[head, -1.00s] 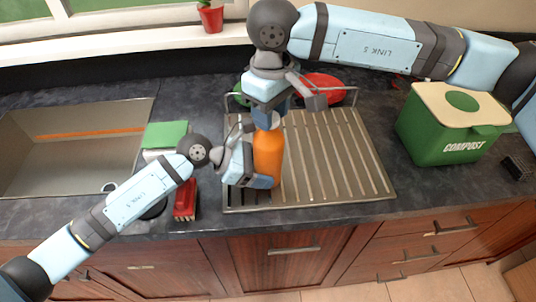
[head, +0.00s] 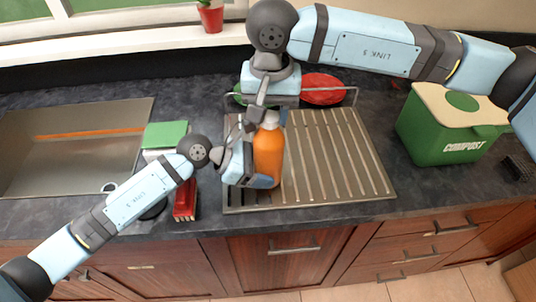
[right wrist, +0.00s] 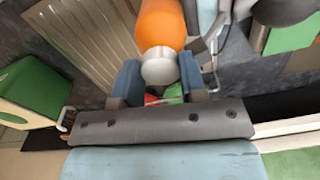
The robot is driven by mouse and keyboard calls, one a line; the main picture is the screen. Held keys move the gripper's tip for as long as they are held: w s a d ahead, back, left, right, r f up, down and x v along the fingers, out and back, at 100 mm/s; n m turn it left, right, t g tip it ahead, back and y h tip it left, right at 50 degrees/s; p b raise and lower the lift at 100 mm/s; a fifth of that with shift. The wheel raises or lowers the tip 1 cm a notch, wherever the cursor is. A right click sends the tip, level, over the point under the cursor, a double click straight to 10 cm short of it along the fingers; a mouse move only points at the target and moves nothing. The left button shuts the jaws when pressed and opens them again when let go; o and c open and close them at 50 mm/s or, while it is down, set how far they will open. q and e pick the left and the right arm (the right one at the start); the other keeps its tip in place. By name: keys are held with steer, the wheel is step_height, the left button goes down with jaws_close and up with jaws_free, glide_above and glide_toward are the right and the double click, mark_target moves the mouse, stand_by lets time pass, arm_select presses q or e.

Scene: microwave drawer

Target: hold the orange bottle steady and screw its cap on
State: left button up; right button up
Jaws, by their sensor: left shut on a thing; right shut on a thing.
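The orange bottle (head: 268,158) stands upright at the left side of the metal drainboard, and its body also shows in the right wrist view (right wrist: 161,24). My left gripper (head: 258,168) is shut on the bottle's body from the left. The silver-grey cap (right wrist: 160,68) sits at the bottle's top, in line with it. My right gripper (right wrist: 160,78) comes from above, with one finger on each side of the cap, and is shut on it. In the head view the right gripper (head: 266,112) partly covers the cap. Whether the thread is tight cannot be seen.
The ribbed drainboard (head: 345,165) is bare to the right of the bottle. Red (head: 322,88) and green dishes lie behind it. A green compost bin (head: 450,130) stands at right. The sink (head: 65,165), a green-topped sponge (head: 165,135) and a red brush (head: 184,200) are at left.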

steer(key=m, duration=0.3)
steer(key=shift+d, duration=0.1)
steer(key=m, duration=0.4)
steer(key=shift+m, duration=0.4)
steer(key=o, duration=0.9)
steer(key=shift+r, duration=0.1)
steer(key=shift+r, duration=2.4)
